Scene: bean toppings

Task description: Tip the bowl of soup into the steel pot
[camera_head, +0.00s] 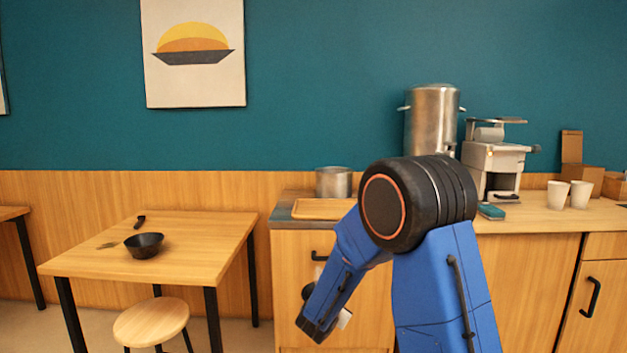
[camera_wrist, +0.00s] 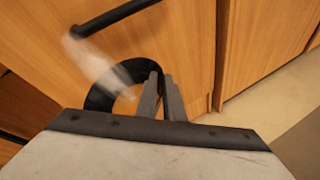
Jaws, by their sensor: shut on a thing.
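My gripper (camera_wrist: 162,82) is shut on the rim of a dark round bowl (camera_wrist: 98,98). An orange patch inside the bowl looks like soup, and a whitish haze beside it may be steam. In the head view my arm mostly hides the bowl; a dark edge of it (camera_head: 308,270) shows in front of the cabinet, below counter height. The steel pot (camera_head: 333,184) stands on the counter's left end, behind a wooden tray, above and apart from the bowl.
A wooden tray (camera_head: 322,209) lies at the counter's front edge. A tall steel urn (camera_head: 432,125), a grey machine (camera_head: 492,165) and paper cups (camera_head: 557,195) stand further right. A table (camera_head: 190,255) with another black bowl (camera_head: 144,246) and a stool (camera_head: 151,321) are at left. Cabinet handles (camera_wrist: 115,17) stick out.

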